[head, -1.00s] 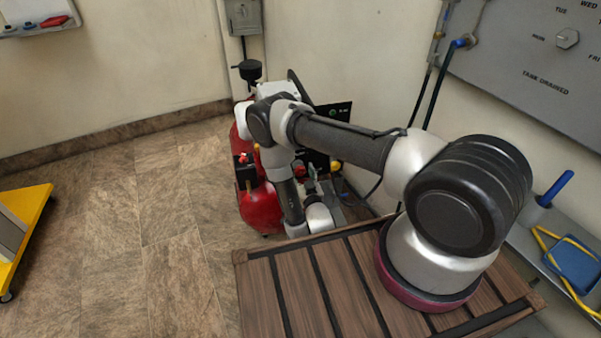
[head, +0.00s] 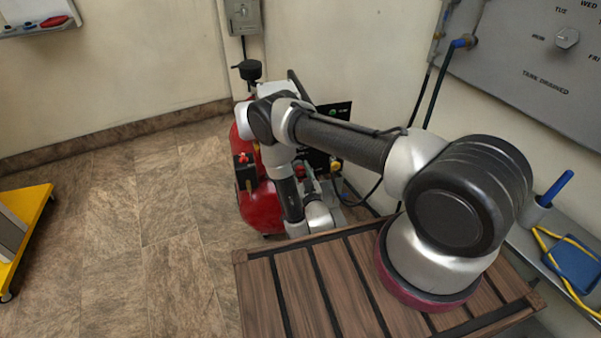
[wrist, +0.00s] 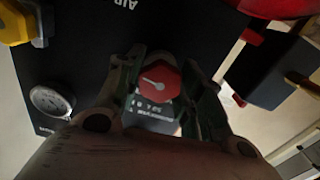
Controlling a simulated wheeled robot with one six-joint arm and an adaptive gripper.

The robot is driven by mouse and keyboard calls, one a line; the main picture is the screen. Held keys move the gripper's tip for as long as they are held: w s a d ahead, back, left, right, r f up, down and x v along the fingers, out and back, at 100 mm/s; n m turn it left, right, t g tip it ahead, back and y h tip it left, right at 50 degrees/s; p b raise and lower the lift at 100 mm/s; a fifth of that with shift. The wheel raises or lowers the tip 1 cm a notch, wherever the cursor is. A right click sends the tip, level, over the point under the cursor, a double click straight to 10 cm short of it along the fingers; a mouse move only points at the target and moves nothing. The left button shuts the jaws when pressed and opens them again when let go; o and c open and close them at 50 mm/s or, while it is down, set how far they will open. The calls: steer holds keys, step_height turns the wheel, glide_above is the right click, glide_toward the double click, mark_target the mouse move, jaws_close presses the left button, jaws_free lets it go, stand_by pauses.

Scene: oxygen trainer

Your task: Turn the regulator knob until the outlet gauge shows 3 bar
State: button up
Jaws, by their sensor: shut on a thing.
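A red knob (wrist: 160,84) with a white pointer mark sits between the fingers of my gripper (wrist: 160,92) in the wrist view. The fingers are shut on its sides. The pointer is toward the left of the knob's face. A round white-faced gauge (wrist: 51,102) is at the left on the black panel (wrist: 85,50); its reading is too small and dark to make out. I cannot tell whether it is the outlet gauge. In the head view the gripper is low by the red compressor (head: 262,206), mostly hidden behind my arm.
A yellow part (wrist: 16,24) is at the wrist view's upper left, and a black box (wrist: 268,75) with red parts at its right. In the head view a slatted wooden surface (head: 300,290) is in front, a grey wall panel (head: 525,75) at right, and open floor at left.

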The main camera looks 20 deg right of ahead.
steer(key=o, duration=1)
steer(key=s, duration=1.2)
